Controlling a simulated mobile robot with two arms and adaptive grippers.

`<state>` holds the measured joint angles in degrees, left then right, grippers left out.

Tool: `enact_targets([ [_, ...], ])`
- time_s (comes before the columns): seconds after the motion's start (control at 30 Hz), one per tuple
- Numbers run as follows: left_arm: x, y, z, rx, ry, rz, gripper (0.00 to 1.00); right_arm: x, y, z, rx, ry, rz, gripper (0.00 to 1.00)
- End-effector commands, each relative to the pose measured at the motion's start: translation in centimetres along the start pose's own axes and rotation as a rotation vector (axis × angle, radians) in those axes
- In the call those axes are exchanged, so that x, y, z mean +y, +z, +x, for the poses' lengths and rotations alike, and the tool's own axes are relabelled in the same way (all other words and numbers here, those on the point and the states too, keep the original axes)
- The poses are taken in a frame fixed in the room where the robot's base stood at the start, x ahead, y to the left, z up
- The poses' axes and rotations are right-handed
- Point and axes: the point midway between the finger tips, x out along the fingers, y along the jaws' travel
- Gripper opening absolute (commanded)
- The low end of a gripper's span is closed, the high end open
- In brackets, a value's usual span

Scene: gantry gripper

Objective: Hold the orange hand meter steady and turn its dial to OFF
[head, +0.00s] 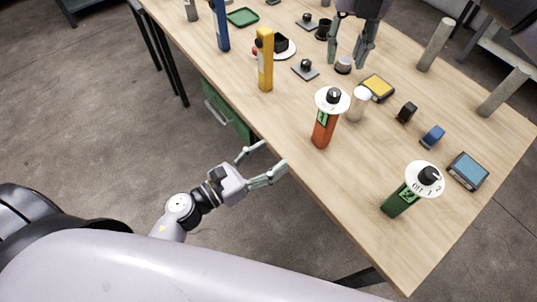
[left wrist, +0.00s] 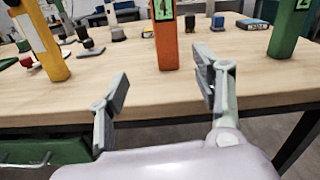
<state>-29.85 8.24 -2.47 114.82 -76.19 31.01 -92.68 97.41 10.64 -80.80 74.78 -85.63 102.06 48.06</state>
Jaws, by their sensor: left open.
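The orange hand meter (head: 322,132) stands upright near the table's front edge. It has a green display and, on top, a white dial disc with a black knob (head: 333,95); the dial marks are too small to read. In the left wrist view the meter's lower body (left wrist: 166,45) stands ahead, between my fingers' lines; its dial is out of frame. My left gripper (head: 275,155) is open and empty, short of the meter at the table's front edge. My right gripper (head: 347,58) is farther back over the table, its fingers apart, not touching the meter.
A yellow meter (head: 265,62) and a green meter (head: 398,202) with its own dial stand left and right of the orange one. A pale cylinder (head: 361,105) stands close behind it. The table (head: 340,190) is clear between the orange and green meters.

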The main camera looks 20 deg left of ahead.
Motion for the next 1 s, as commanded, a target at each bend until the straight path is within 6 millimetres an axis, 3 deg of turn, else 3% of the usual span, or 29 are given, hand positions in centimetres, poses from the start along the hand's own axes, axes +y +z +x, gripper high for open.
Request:
enact_targets([
  [0.1,-0.7,1.4,0.1,-0.009,-0.027,0.102,0.6,0.0,0.0,0.0,0.0,0.0,0.0,0.33],
  [0.27,-0.9,1.6,1.4,-0.012,-0.033,0.129,0.6,0.0,0.0,0.0,0.0,0.0,0.0,0.33],
  [1.0,-1.3,1.8,15.2,-0.012,-0.03,0.119,0.6,0.0,0.0,0.0,0.0,0.0,0.0,0.33],
])
